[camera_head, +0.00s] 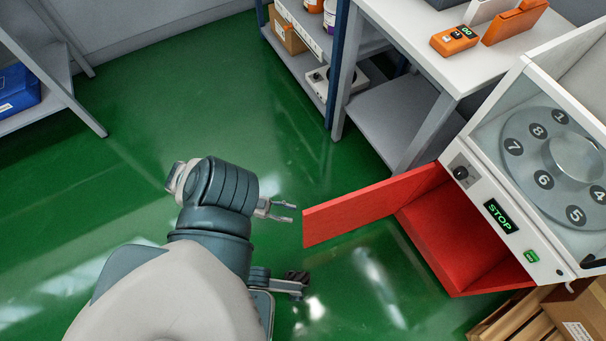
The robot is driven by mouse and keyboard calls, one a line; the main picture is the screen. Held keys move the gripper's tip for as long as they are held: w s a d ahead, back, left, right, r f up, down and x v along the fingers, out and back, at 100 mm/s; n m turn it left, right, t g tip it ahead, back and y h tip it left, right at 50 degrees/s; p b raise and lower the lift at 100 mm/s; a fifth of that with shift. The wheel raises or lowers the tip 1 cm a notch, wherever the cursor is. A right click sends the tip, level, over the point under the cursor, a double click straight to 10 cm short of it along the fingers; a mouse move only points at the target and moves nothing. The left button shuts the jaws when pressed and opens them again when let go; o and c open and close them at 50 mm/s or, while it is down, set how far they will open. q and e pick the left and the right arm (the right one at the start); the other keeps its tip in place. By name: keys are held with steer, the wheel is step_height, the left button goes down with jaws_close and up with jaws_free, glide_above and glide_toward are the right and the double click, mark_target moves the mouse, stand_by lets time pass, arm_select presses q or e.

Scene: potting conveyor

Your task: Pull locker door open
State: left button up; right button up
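The red locker door (355,207) stands swung out to the left from the red locker (450,240) under the white machine. The locker's front is open, and part of its red inside shows. My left gripper (290,212) is just left of the door's free edge, with a small gap between them. Its two thin fingers point right and are apart, with nothing between them.
The white machine (480,190) has a numbered round plate and a green STOP display. A grey table (410,40) with orange devices stands behind the door. A cardboard box (580,310) and wooden slats are at lower right.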

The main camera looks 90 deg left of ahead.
arm_select(q)
steer(key=shift+s+a, duration=0.15)
steer(key=shift+s, duration=0.8)
steer(key=shift+s+a, duration=0.15)
steer(key=shift+s, duration=0.75)
